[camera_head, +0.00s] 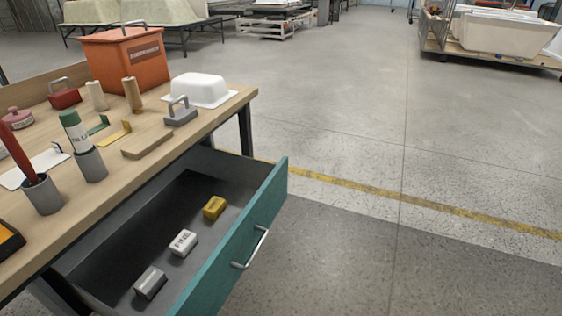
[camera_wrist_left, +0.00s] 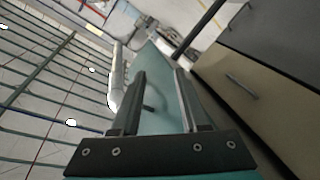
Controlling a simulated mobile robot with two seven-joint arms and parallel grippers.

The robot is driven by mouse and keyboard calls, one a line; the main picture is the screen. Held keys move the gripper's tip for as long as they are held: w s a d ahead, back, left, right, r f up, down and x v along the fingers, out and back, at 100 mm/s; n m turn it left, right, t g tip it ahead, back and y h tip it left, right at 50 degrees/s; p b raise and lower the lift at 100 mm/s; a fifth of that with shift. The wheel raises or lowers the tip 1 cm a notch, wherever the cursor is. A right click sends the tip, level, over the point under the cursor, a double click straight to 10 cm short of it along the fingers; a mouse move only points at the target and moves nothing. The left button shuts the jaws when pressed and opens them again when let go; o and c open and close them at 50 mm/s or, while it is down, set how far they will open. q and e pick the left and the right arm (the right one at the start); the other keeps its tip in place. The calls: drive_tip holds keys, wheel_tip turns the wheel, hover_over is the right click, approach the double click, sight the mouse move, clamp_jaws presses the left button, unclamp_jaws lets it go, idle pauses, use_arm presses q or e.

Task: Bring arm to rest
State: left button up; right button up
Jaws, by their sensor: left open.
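My left gripper (camera_wrist_left: 160,74) shows in the left wrist view, its two dark fingers apart with nothing held between them. A teal surface (camera_wrist_left: 157,68) shows behind and between the fingers; I cannot tell whether they touch it. A pale rounded bar (camera_wrist_left: 116,80) is just left of the left finger. Neither arm nor gripper shows in the head view. My right gripper is in no view.
In the head view a teal-fronted drawer (camera_head: 222,262) stands open from the wooden workbench (camera_head: 215,113), with three small blocks inside. An orange box (camera_head: 124,62), a white tub (camera_head: 200,89) and tools crowd the bench. The floor to the right (camera_head: 390,150) is clear.

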use_arm(q)
drive_tip(key=s+a+f+m+g+y+p, duration=0.1)
drive_tip(key=s+a+f+m+g+p, duration=0.6)
drive_tip(key=s+f, duration=0.3)
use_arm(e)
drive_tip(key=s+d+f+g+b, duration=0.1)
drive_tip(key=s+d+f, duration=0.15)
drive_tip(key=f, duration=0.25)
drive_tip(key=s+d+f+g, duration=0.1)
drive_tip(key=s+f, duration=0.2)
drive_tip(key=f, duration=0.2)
use_arm(q)
drive_tip(key=s+a+f+m+g+y+p, duration=0.2)
drive_tip(key=s+a+g+p, duration=0.3)
drive_tip(key=s, duration=0.9)
drive_tip(key=a+g, duration=0.2)
drive_tip(key=a, duration=0.2)
drive_tip(key=shift+f, duration=0.2)
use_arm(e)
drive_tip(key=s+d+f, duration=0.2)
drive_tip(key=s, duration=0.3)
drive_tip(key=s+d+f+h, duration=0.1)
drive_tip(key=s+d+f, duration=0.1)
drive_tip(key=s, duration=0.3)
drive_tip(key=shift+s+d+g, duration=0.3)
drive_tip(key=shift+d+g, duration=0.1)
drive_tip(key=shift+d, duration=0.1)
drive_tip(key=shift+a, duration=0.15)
